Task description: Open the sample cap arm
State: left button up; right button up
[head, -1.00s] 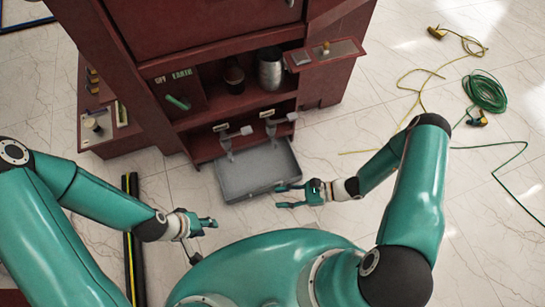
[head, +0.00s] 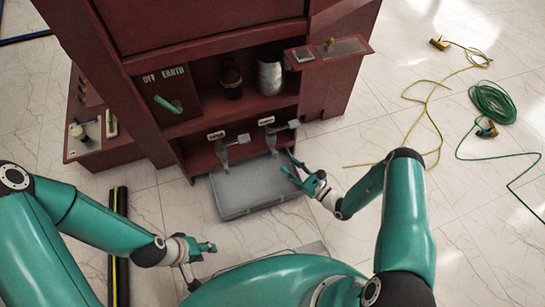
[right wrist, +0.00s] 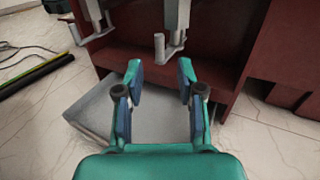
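Two grey metal fittings with lever arms hang in the low opening of the red cabinet: a left one (head: 230,145) and a right one (head: 278,133). I cannot tell which is the sample cap arm. In the right wrist view the left fitting (right wrist: 94,14) and right fitting (right wrist: 172,30) show at the top. My right gripper (head: 289,164) is open and empty, just below the right fitting. In the right wrist view its spread fingers (right wrist: 160,78) point towards that fitting, apart from it. My left gripper (head: 211,247) is low and away from the cabinet; its finger gap is hidden.
A grey tray (head: 262,187) lies on the floor under the fittings. The shelf above holds a dark jar (head: 231,81) and a light metal canister (head: 270,76). Cables (head: 491,102) lie on open floor at right.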

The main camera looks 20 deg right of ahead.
aim_at(276, 157)
jog(key=b+x, duration=0.1)
jog(key=x, duration=0.6)
jog(key=shift+w, duration=0.15)
grip_shut()
